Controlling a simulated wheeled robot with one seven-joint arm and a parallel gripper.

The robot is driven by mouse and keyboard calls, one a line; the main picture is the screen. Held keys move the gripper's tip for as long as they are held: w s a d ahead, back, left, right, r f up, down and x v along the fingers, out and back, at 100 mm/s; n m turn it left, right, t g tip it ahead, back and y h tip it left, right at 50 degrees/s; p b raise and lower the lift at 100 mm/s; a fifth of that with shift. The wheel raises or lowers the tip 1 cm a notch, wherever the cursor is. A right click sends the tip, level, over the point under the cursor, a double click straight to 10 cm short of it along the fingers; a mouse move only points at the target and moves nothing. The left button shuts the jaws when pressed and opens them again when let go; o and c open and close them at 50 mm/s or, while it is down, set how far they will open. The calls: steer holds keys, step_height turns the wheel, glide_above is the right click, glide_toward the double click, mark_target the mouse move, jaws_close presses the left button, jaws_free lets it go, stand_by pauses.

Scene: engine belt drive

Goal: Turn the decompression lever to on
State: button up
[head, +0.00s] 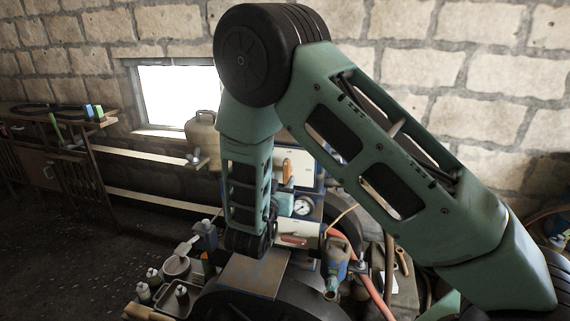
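My green arm crosses the middle of the head view, bending down at the large black joint. Its lower end reaches a dark joint in front of the engine, and I cannot make out my gripper's fingers there. Behind the arm, a white panel (301,169) carries an upright orange-brown handle (287,172). Below it, another pale panel (309,227) bears a reddish, roughly level handle (293,240). I cannot tell which of these, if either, is the decompression lever, or read its setting. My arm hides part of the engine.
A round gauge (303,206) sits between the panels. A brown plate (252,275) lies low in front. Bottles and a tray (172,299) stand at lower left. An oil can (337,256) and an orange hose (374,290) are at right. Open floor (60,230) lies left.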

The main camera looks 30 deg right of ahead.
mark_target(286, 171)
steer(key=shift+p+x, duration=1)
steer(key=shift+x, duration=1.7)
jaws_close()
